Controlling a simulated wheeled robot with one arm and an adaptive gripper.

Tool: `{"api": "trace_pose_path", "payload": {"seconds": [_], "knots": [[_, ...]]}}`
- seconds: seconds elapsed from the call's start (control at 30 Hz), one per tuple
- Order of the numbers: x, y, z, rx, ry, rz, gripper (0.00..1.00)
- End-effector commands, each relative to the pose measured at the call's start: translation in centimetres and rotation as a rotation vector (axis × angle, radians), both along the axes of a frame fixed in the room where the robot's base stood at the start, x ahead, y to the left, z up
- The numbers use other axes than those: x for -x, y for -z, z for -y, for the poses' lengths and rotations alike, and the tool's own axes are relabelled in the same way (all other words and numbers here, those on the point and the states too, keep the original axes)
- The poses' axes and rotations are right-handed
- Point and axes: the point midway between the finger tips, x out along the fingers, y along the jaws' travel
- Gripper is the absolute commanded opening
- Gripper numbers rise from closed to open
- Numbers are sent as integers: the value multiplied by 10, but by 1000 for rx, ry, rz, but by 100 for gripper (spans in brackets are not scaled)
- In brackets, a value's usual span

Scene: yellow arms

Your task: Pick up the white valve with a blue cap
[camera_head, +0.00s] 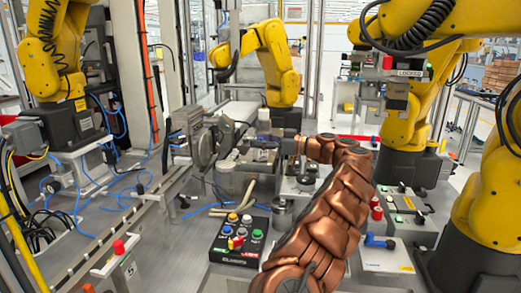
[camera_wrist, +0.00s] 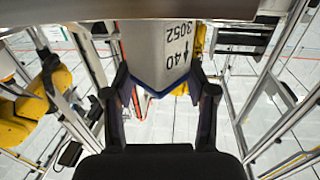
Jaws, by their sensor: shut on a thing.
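A pale grey-white piece marked "40" and "3052" (camera_wrist: 160,50) stands between my gripper's fingers in the wrist view. Dark blue edging shows along its near end and beside the fingers; I take it to be the white valve, though its whole shape is cut off by the frame's top. My gripper (camera_wrist: 160,88) is shut on it, one dark finger on each side. In the head view, my copper-coloured arm reaches to the middle of the bench, where my gripper (camera_head: 250,149) is small and dark among machine parts. The valve cannot be made out clearly there.
Yellow robot arms (camera_head: 272,60) stand behind and on both sides. A grey machine unit (camera_head: 203,140) is just left of my gripper. A button box (camera_head: 238,241) sits in front, and a blue-handled part (camera_head: 378,241) lies on the right. Metal posts frame the cell.

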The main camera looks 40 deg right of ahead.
Motion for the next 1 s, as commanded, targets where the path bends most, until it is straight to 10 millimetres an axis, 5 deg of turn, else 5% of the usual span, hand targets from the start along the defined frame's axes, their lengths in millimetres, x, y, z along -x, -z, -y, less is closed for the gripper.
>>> {"api": "trace_pose_path", "payload": {"seconds": [0.53,1.0], "knots": [[0,-37,0,4,2,2,19],[48,-41,-8,0,1,6,19]]}}
